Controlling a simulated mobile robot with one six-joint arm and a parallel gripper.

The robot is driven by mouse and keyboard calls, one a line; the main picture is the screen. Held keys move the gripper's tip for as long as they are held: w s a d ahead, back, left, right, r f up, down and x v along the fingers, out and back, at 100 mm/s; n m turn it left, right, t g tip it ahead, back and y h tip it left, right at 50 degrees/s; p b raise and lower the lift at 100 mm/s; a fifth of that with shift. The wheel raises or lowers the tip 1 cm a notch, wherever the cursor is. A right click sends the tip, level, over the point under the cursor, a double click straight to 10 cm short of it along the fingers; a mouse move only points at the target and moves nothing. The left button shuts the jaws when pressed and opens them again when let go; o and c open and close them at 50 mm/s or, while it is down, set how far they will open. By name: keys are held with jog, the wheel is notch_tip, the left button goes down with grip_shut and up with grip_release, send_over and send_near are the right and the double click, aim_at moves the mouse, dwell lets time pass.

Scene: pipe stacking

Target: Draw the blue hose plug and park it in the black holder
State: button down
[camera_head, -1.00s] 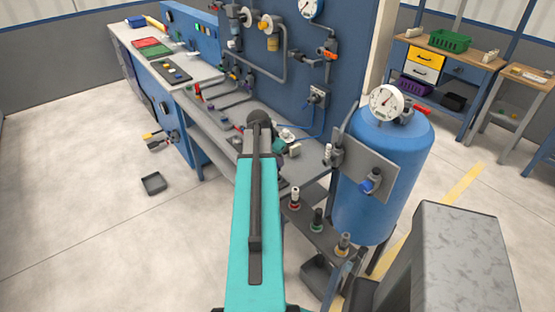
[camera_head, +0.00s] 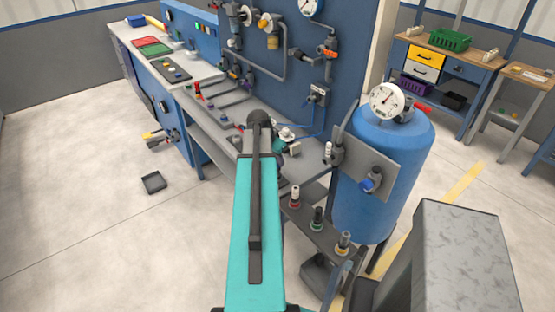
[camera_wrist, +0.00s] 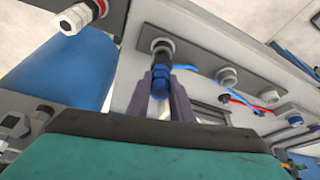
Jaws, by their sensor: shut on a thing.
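In the wrist view my gripper (camera_wrist: 161,92) has its two purple-grey fingers closed on either side of the blue plug (camera_wrist: 160,76). The plug's dark end points to a light-ringed socket (camera_wrist: 162,45) on a grey strip; the two look in line and touching or very close, and I cannot tell how deep the plug sits. A blue hose (camera_wrist: 186,68) runs beside it to the right. In the head view my arm hides the fingers and the plug; a blue hose (camera_head: 318,135) shows by the bench edge. I cannot pick out the black holder surely.
The blue tank (camera_head: 384,170) with a gauge and grey side panel stands right of my arm. A low rack (camera_head: 330,237) with several coloured ringed fittings stands in front of it. The workbench (camera_head: 222,128) carries pipes and fittings. Open floor lies to the left.

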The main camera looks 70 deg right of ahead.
jog(key=shift+f+b, duration=0.65)
jog(key=shift+f, duration=0.3)
dwell(0.5)
jog(key=c, duration=1.5)
grip_release()
jog(key=shift+a+r, duration=0.1)
jog(key=shift+r, duration=0.05)
jog(key=shift+b+v, duration=1.7)
jog(key=shift+v, duration=5.05)
